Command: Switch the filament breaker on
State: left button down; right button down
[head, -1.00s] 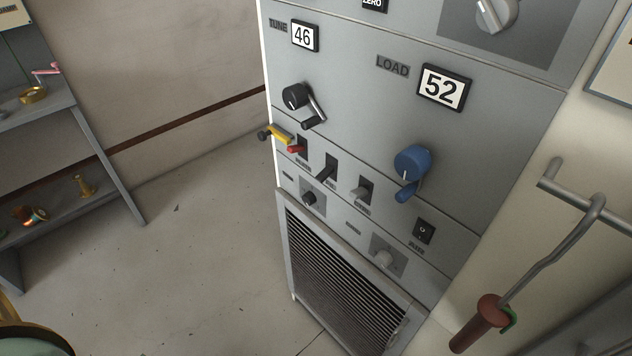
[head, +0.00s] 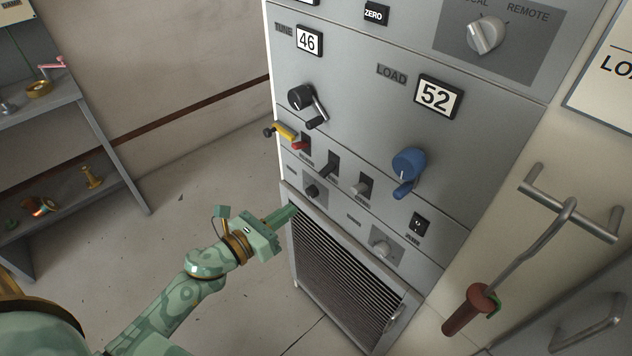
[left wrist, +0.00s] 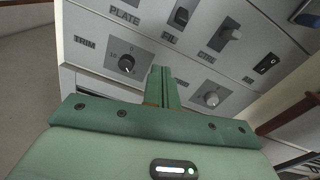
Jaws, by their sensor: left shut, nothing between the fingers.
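The filament breaker, labelled FIL, is a black toggle (head: 328,165) on the grey rack panel, between a red-handled switch (head: 301,143) and a grey toggle (head: 361,186). Its lever appears to slope downward in the head view. It also shows at the top of the left wrist view (left wrist: 182,16), above its label. My left gripper (head: 291,212) is shut and empty, in front of the rack, lower than the breaker and to its left. Its closed fingers (left wrist: 162,82) point at the panel between the TRIM knob and a grey knob. My right gripper is out of view.
A yellow piece (head: 284,130) juts out by the red switch. The black TUNE crank (head: 302,97) and blue LOAD crank (head: 408,163) stick out above the switches. A trim knob (head: 312,191) and louvred grille (head: 340,275) lie below. A red-handled hook (head: 468,310) hangs at right.

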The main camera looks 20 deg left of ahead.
aim_at(332, 184)
pick_arm(q)
jog(key=m, duration=0.2)
jog(key=shift+s+d+m+h, duration=0.1)
jog(key=shift+d+m+h, duration=0.2)
jog(key=shift+m, duration=0.1)
jog(key=x, duration=1)
jog(key=shift+f, duration=0.1)
jog(key=r+p, duration=0.3)
jog(key=shift+s+a, duration=0.2)
jog(key=shift+s, duration=0.05)
jog(key=shift+s+a+r, duration=0.1)
jog(key=shift+s+r, duration=0.25)
jog(key=shift+r, duration=0.05)
jog(key=shift+w, duration=0.1)
jog(key=shift+f, duration=0.1)
